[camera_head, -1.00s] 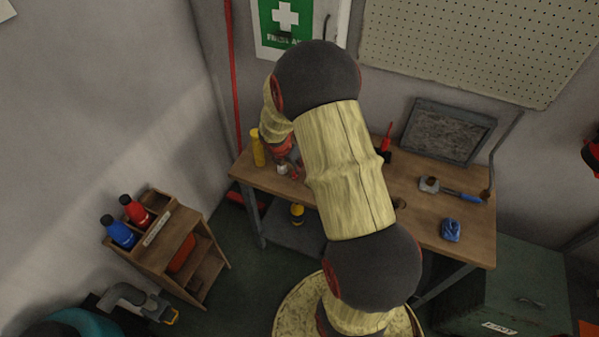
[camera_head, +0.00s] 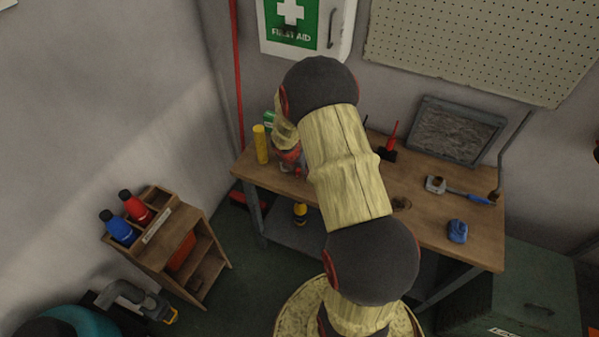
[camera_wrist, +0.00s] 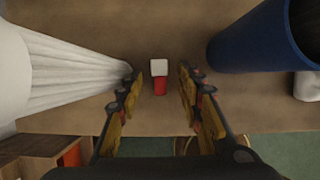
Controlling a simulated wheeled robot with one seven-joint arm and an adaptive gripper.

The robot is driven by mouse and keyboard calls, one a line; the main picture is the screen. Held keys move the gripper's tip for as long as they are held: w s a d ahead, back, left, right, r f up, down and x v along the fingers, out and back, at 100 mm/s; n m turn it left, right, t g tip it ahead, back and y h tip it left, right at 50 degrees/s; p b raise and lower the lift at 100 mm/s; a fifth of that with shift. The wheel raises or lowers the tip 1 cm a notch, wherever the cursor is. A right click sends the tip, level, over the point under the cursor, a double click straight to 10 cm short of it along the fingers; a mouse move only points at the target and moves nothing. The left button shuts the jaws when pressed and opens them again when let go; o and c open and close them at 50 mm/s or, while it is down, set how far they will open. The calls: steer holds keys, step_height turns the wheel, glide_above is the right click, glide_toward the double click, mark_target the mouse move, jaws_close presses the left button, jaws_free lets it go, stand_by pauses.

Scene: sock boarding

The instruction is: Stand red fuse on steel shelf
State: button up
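The fuse (camera_wrist: 159,78), a small red piece with a white end, is on the wooden workbench (camera_wrist: 75,112) in the wrist view. My gripper (camera_wrist: 160,77) is open, with its fingers apart on the left and right of the fuse; I see no finger touching it. In the head view my gripper (camera_head: 289,168) is low over the bench's left part, mostly hidden by my arm, and I cannot make out the fuse there. A grey shelf (camera_head: 314,236) lies under the bench, likely the steel shelf. A yellow and black object (camera_head: 300,213) is on it.
In the wrist view a white pleated object (camera_wrist: 75,72) is close on the left and a dark blue cylinder (camera_wrist: 250,40) close on the right. In the head view a yellow cylinder (camera_head: 261,145) stands beside my gripper. A wooden rack (camera_head: 180,243) is at the left.

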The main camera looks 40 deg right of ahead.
steer(key=shift+r, duration=0.1)
steer(key=shift+c, duration=0.3)
jaws_close()
